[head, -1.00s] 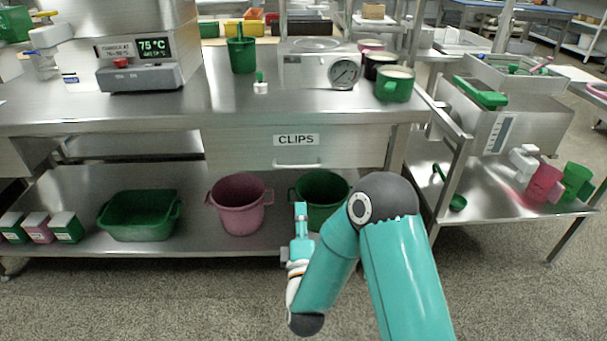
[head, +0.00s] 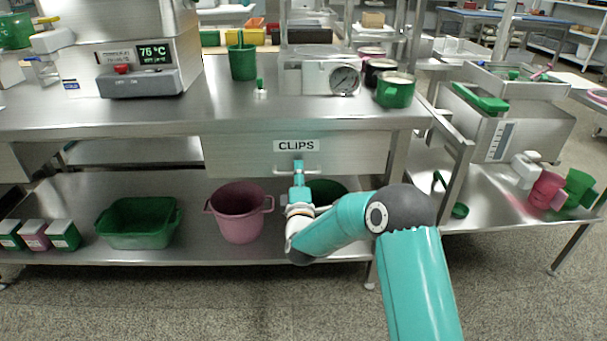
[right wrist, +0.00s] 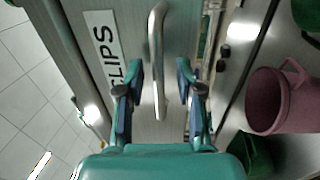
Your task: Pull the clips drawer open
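The clips drawer (head: 240,153) is a steel front under the worktop, labelled CLIPS, and looks shut. Its bar handle shows in the right wrist view (right wrist: 158,50); in the head view my gripper mostly covers it. My right gripper (head: 298,168) is in front of the drawer at the handle. In the right wrist view my right gripper (right wrist: 158,75) has its two fingers apart, with the handle between them and a gap on both sides. I cannot see either finger touching the handle. My left gripper is not in view.
Below the drawer, a pink bucket (head: 238,215), a green bucket (head: 328,190) partly behind my arm, and a green tub (head: 138,222) stand on the lower shelf. The floor in front is clear.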

